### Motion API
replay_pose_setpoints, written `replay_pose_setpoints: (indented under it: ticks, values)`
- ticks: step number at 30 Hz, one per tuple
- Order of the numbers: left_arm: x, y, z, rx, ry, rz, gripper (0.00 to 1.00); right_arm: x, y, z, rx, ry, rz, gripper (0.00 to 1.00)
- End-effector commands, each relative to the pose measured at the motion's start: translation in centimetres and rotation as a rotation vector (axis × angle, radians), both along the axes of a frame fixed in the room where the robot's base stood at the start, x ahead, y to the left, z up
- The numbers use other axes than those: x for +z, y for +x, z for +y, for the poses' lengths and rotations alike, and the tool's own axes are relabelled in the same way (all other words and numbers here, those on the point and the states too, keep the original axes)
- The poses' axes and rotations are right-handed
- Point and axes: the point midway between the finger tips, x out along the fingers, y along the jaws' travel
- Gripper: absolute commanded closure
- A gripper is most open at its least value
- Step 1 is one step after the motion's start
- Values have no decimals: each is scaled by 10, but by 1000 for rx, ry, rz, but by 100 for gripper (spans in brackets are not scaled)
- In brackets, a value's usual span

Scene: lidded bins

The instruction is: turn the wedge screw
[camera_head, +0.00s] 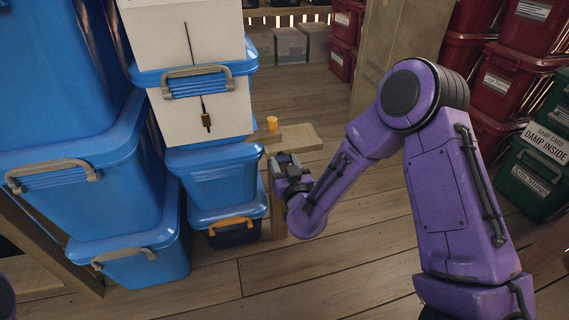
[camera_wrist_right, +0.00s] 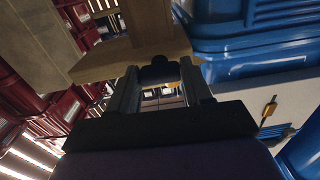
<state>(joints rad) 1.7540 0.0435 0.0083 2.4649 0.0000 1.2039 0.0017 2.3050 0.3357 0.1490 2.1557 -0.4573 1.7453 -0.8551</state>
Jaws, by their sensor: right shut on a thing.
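My right gripper (camera_head: 284,162) is low beside the stacked blue bins, at the near edge of a pale wooden board (camera_head: 297,139). In the right wrist view its two fingers (camera_wrist_right: 159,82) stand on either side of a dark rounded knob (camera_wrist_right: 158,71), shut on it, in front of the board (camera_wrist_right: 140,58). The knob appears to be the wedge screw; the fingers and the dim light hide its details. In the head view the gripper hides it. My left gripper is out of view.
A small orange cylinder (camera_head: 272,123) stands behind the board. A brass plumb bob (camera_head: 207,121) hangs against a white bin (camera_head: 178,124) in the blue-lidded stack at left. Red bins (camera_head: 500,85) and a green bin (camera_head: 535,178) stand at right. Plank floor (camera_head: 350,265) is open in front.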

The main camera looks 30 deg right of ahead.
Motion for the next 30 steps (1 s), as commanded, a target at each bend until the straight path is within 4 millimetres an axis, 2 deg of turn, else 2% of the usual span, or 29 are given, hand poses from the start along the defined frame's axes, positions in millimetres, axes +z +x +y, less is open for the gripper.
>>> replay_pose_setpoints:
  ticks: [8, 30]
  values:
    - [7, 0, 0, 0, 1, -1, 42, 1, 0, 0, 1, 150, -35, 82]
    - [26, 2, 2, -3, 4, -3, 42, 0, 0, 0, -1, 827, -197, 82]
